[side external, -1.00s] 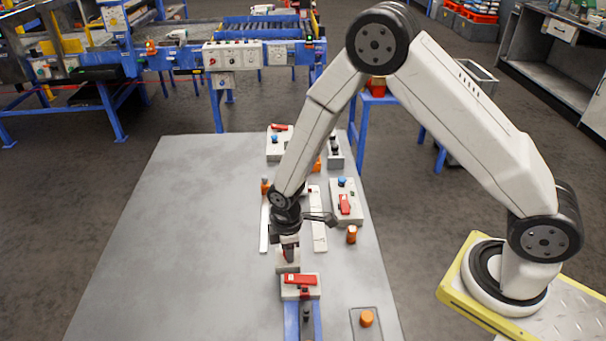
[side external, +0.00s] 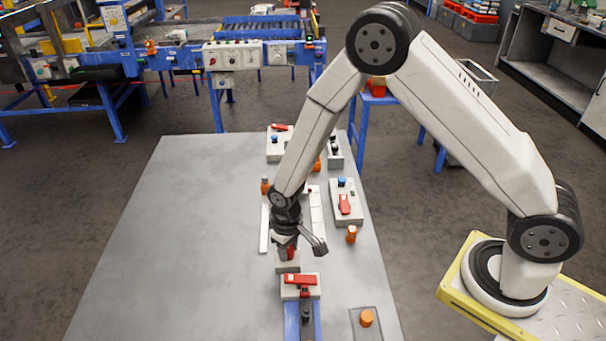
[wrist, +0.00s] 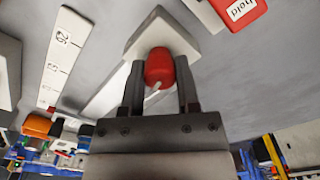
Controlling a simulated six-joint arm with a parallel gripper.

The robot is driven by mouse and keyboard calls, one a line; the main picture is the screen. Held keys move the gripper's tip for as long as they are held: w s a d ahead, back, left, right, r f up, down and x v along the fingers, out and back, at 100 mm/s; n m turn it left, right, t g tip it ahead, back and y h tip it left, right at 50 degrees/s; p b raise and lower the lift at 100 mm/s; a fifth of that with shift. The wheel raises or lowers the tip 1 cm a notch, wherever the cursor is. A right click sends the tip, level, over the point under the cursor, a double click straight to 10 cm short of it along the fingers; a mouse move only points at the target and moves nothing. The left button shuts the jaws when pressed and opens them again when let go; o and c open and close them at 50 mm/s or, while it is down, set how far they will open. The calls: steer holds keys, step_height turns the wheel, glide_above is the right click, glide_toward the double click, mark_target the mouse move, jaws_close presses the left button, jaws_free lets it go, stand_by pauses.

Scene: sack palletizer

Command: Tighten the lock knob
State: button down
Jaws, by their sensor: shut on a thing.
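The lock knob, a red rounded cap (wrist: 159,68), sits on a light grey block (wrist: 160,32). It also shows in the side view as a small red patch (side external: 284,253) on its grey block (side external: 287,267), mostly hidden by my gripper. My gripper (wrist: 160,92) points down over the block, with one dark finger on each side of the red knob, and it is shut on the knob. A thin pale line marks the knob's near face.
A grey box with a red handle (side external: 300,280) stands just in front, and its "hold" label (wrist: 240,9) shows in the wrist view. A white scale strip (wrist: 65,45) lies beside. An orange knob (side external: 351,234) stands to the right. The table's left side (side external: 180,240) is clear.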

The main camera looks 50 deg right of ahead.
mark_target(289, 248)
steer(key=shift+m, duration=0.6)
steer(key=shift+c, duration=1.6)
jaws_free()
steer(key=shift+r, duration=0.1)
steer(key=shift+r, duration=3.85)
steer(key=shift+d, duration=0.1)
